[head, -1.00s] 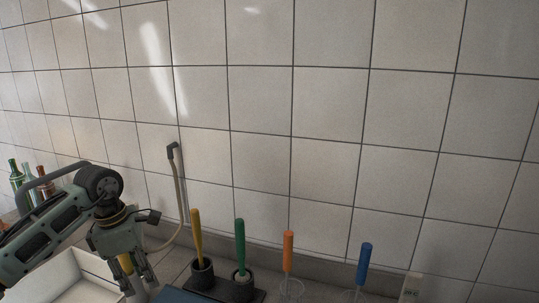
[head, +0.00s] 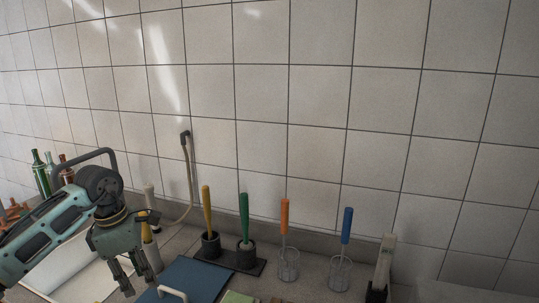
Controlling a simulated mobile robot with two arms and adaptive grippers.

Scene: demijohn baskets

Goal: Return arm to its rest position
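My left gripper (head: 142,287) hangs at the lower left of the head view, pointing down. Its two fingers are apart with nothing seen between them. The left arm (head: 50,226) comes in from the left edge, with its wrist bent down. The gripper is above the counter, between a white basin and a blue panel. My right arm and gripper are not in view.
A white basin (head: 62,272) is at left, the blue panel (head: 198,279) at right. Behind stand yellow (head: 207,212), green (head: 244,217), orange (head: 284,215) and blue (head: 347,226) handled brushes in holders. Bottles (head: 41,172) stand far left. A hose (head: 188,178) runs along the tiled wall.

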